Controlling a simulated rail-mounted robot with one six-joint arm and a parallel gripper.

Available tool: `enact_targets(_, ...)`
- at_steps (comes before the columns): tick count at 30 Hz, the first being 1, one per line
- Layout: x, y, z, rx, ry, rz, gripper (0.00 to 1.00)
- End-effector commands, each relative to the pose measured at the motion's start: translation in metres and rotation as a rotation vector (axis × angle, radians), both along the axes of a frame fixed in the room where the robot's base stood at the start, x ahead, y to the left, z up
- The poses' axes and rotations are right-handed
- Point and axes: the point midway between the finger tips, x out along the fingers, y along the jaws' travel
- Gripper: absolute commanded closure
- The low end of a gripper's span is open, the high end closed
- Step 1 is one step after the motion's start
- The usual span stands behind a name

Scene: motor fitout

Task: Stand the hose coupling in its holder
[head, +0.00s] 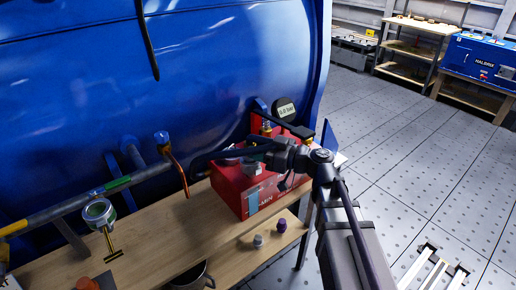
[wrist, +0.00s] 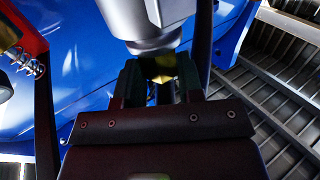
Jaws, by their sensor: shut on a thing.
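In the wrist view my gripper (wrist: 158,68) has its dark jaws closed around a small brass-yellow piece (wrist: 161,78), which I take to be the hose coupling. Only a little of it shows between the jaws. A pale grey cylindrical part (wrist: 150,28) is just beyond the fingertips; I cannot tell whether it touches the coupling. In the head view my arm reaches over the red box (head: 232,190) on the bench, beside the blue tank. The jaws cannot be made out clearly there. I cannot identify the holder with certainty.
The blue tank (head: 190,60) stands close behind. The wooden bench (head: 150,232) has clear surface left of the box. Small grey (head: 258,241) and purple (head: 282,225) pieces sit on the lower shelf.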

Motion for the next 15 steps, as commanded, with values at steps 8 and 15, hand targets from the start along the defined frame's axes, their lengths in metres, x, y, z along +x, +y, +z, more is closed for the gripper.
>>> enact_targets(8,0.0000,0.0000,-0.0083,0.000,0.000,0.000,0.89)
enact_targets(15,0.0000,0.0000,-0.0098,0.000,0.000,0.000,0.56)
